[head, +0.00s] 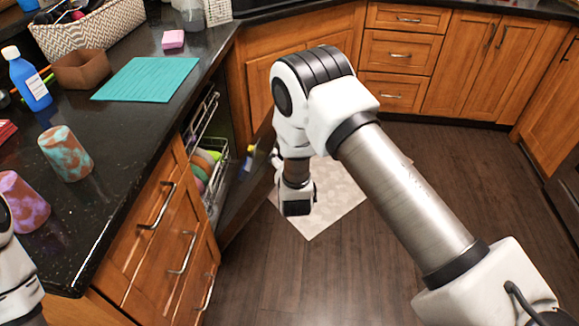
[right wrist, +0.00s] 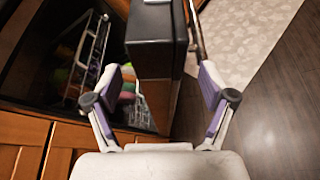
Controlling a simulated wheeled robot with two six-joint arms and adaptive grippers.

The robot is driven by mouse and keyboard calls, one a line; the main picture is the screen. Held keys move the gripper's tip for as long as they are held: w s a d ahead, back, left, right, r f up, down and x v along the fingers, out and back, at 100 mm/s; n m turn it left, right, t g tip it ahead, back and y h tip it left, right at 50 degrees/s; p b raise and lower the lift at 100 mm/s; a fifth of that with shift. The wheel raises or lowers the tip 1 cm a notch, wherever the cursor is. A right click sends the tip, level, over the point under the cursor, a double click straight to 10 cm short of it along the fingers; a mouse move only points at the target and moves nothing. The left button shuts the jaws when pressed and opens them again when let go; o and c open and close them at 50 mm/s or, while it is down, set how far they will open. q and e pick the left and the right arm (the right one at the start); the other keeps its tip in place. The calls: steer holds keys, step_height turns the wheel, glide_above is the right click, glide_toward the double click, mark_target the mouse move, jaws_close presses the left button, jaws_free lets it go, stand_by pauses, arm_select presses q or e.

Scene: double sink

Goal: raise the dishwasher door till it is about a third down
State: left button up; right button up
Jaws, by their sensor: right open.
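The dishwasher (head: 212,178) stands open under the counter at the left, with its wire racks and colourful plates showing. Its dark door (head: 240,198) is partly lowered, slanting out over the floor; my right arm hides part of it. In the right wrist view, my right gripper (right wrist: 162,82) is open, its purple-padded fingers spread apart. A dark, blocky part, seemingly of the door (right wrist: 158,88), shows between the fingers; I cannot tell whether they touch it. In the head view the fingers are hidden by my arm. Only part of my left arm shows at the left edge.
The dark counter holds a teal mat (head: 148,79), a blue bottle (head: 30,80), two marbled cups (head: 66,154) and a woven basket (head: 92,28). A pale rug (head: 335,195) lies on the floor, which is otherwise clear.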

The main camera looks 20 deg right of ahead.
steer(key=v, duration=0.5)
steer(key=shift+s+a+r, duration=0.1)
steer(key=shift+s+r, duration=0.05)
steer(key=shift+s, duration=0.15)
